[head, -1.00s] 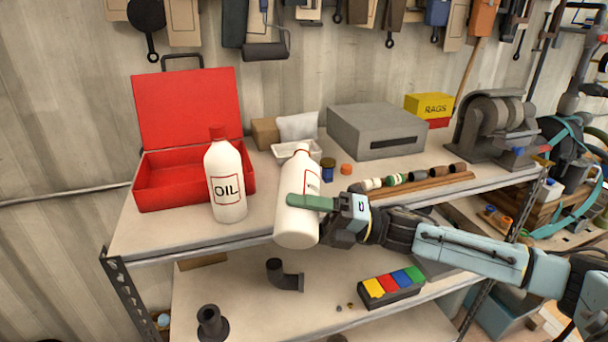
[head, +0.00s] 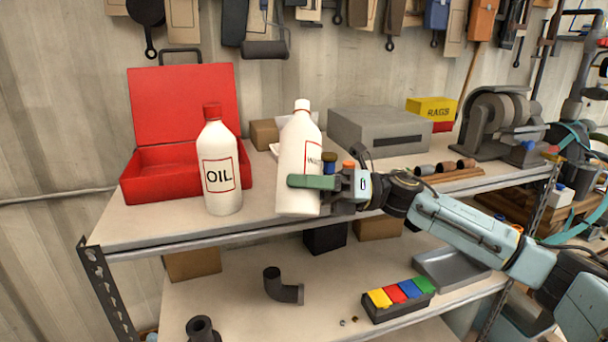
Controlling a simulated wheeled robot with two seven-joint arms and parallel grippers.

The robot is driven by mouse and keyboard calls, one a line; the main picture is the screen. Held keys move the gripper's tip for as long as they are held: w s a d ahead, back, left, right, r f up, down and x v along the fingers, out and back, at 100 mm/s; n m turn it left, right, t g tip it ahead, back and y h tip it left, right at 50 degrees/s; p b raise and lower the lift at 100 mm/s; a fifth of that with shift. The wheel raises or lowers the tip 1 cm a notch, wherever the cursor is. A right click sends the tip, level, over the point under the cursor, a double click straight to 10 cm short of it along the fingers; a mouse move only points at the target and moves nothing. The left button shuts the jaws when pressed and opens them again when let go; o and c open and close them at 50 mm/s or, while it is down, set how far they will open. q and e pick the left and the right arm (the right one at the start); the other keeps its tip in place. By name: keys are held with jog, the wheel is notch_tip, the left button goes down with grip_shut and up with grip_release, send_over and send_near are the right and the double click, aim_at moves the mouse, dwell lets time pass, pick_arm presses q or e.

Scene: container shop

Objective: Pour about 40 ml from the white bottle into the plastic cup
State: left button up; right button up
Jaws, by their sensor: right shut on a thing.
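A white bottle (head: 296,140) with a white top and a red-framed label stands nearly upright in my right gripper (head: 318,183). The fingers are shut around its lower half, and the label is partly covered. I cannot tell whether its base touches the upper shelf. A second white bottle (head: 221,150), marked OIL with a red cap, stands to its left on the shelf. No plastic cup can be made out clearly; a pale container (head: 273,148) is mostly hidden behind the held bottle. My left gripper is not in view.
An open red toolbox (head: 150,182) is at the left of the upper shelf (head: 150,222). A blue jar (head: 329,168), an orange cap (head: 349,164) and a grey box (head: 375,130) are behind my gripper.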

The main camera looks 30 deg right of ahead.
aim_at(282, 146)
jog(key=r+n, duration=0.1)
jog(key=w+r+n+b, duration=0.1)
jog(key=d+r+n+b, duration=0.1)
jog(key=n, duration=0.1)
jog(key=shift+w+g+h, duration=0.2)
jog(key=shift+g+h, duration=0.1)
jog(key=shift+g, duration=0.1)
jog(key=shift+w+d+r+n+g+h+b, duration=0.2)
jog(key=shift+w+d+r+n, duration=0.1)
jog(key=shift+r+n, duration=0.25)
jog(key=shift+w+d+r+n+g+h+b, duration=0.15)
jog(key=shift+w+r+n, duration=0.25)
jog(key=shift+n, duration=0.4)
jog(key=shift+w+d+r+n+g+h+b, duration=0.15)
jog(key=shift+w+d+r+n+b, duration=0.1)
jog(key=shift+r+n, duration=0.3)
jog(key=shift+f, duration=0.1)
